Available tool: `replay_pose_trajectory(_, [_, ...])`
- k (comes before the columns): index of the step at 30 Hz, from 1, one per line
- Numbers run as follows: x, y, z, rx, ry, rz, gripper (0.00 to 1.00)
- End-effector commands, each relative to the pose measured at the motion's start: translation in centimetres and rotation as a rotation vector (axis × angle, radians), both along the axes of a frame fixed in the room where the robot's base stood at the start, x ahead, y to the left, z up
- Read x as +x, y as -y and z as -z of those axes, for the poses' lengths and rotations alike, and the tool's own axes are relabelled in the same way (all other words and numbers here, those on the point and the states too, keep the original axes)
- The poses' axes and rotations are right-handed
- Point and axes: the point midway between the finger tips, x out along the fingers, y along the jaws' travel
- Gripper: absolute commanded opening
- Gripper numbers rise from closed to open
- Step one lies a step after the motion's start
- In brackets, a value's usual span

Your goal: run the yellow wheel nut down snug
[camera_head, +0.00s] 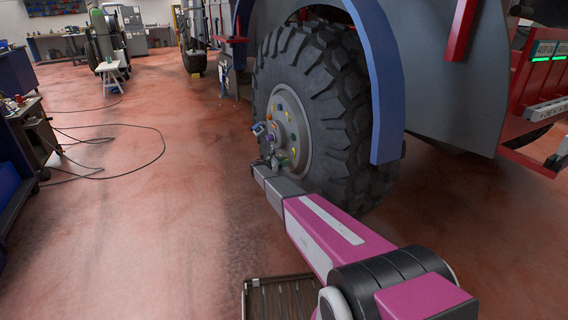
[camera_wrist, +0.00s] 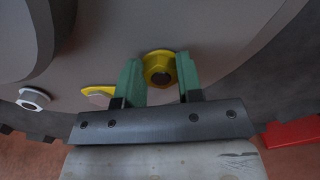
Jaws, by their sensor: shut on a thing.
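The yellow wheel nut (camera_wrist: 159,68) sits on the grey hub face in the upper middle of the wrist view, with a dark round stud end at its centre. The green fingers of my gripper (camera_wrist: 159,76) stand to its left and right and are shut on it. Whether the nut's flange lies flat on the hub is hard to tell. In the head view my gripper (camera_head: 279,160) is at the lower part of the hub (camera_head: 291,120), and the held nut cannot be made out there.
A dark rounded part fills the wrist view's upper left. The big tyre (camera_head: 335,110) surrounds the hub, under a blue fender (camera_head: 385,90).

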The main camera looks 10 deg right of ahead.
Motion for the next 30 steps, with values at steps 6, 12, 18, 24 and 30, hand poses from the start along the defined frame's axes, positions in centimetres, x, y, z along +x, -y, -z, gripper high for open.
replay_pose_trajectory(6, [-0.19,-0.03,0.08,0.065,0.196,0.000,0.10])
replay_pose_trajectory(12, [-0.31,-0.02,0.13,0.123,0.376,0.000,0.10])
replay_pose_trajectory(18, [-0.42,-0.01,0.20,0.182,0.557,0.000,0.10])
replay_pose_trajectory(24, [-0.51,-0.01,0.30,0.241,0.738,0.000,0.10])
replay_pose_trajectory(30, [-0.60,-0.03,0.41,0.299,0.918,0.000,0.10])
